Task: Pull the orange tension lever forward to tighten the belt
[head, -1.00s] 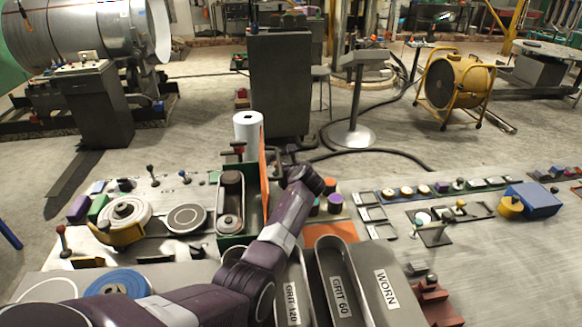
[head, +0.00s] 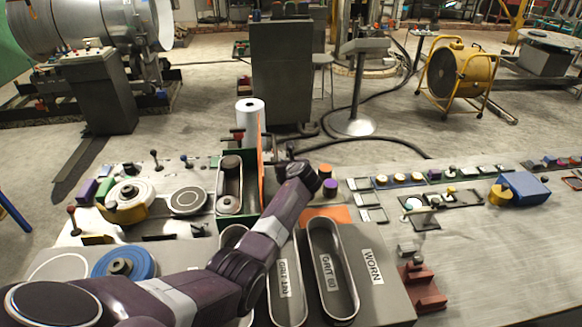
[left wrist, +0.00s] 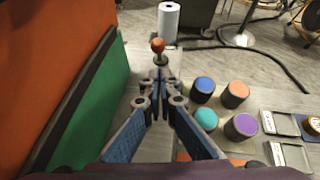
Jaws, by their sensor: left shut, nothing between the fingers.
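The tension lever shows in the left wrist view as an orange-red ball knob (left wrist: 158,46) on a short dark stem, just beyond the fingertips. My left gripper (left wrist: 160,88) is shut and empty, its fingers pointing at the lever with a small apparent gap. In the head view I cannot make out the lever; my left arm and the orange panel (head: 261,143) are near that spot. The belt (head: 230,183) loops around pulleys in a green housing (head: 222,232), left of the panel. My right gripper is not in view.
The orange and green panel wall (left wrist: 50,60) stands close on the left of my left gripper. Several coloured round pieces (left wrist: 241,126) stand close on its right. A white roll (head: 250,112) stands behind. Labelled belt trays (head: 333,270) lie in front, under my arm.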

